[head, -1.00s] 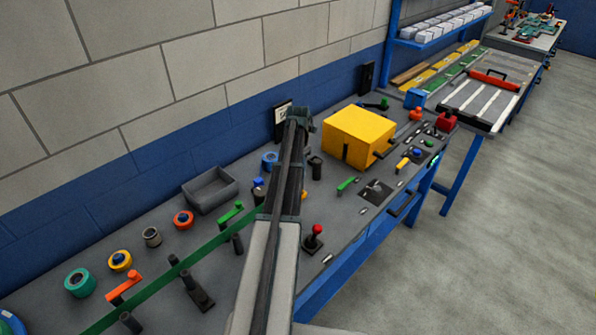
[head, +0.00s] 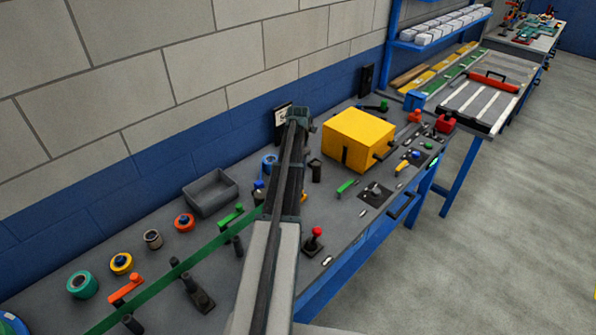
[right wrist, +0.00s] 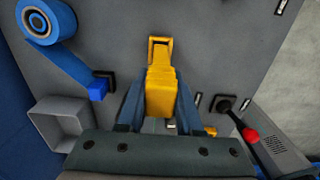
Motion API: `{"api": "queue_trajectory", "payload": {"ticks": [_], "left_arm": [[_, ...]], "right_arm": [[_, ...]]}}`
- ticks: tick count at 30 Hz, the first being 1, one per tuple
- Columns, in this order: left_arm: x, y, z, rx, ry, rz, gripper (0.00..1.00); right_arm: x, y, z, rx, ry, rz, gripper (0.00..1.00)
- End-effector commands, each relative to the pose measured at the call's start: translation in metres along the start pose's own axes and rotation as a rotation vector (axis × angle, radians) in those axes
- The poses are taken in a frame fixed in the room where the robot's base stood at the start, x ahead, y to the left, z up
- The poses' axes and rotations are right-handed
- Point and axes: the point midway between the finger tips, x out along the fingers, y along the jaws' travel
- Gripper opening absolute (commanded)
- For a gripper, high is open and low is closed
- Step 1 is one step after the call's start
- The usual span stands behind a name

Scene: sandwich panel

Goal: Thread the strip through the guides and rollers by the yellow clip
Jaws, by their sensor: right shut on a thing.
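My right arm reaches over the bench in the head view and hides its gripper there. In the right wrist view my right gripper (right wrist: 160,105) is shut on the yellow clip (right wrist: 160,85), which lies between its bluish fingers above the grey panel. The green strip (head: 165,280) runs in the head view from the lower left up to behind my right arm. It passes the orange lever (head: 126,288), dark posts (head: 190,282) and the green lever (head: 231,216). Whether the clip joins the strip is hidden. My left gripper is not in view.
A grey tray (head: 211,193) stands near the wall. A blue roll (right wrist: 42,18) with a blue tail lies left of the clip in the wrist view. A red-knobbed joystick (head: 315,236) is right of my arm. A yellow box (head: 357,138) stands farther along the bench.

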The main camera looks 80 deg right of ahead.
Motion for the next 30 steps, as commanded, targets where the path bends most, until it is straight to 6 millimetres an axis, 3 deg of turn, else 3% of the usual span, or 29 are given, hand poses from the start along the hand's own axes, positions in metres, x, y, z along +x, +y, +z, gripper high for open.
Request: {"api": "queue_trajectory", "payload": {"ticks": [30], "left_arm": [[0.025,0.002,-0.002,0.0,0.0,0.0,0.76]], "right_arm": [[0.025,0.0,0.0,0.0,0.0,0.0,0.0]]}}
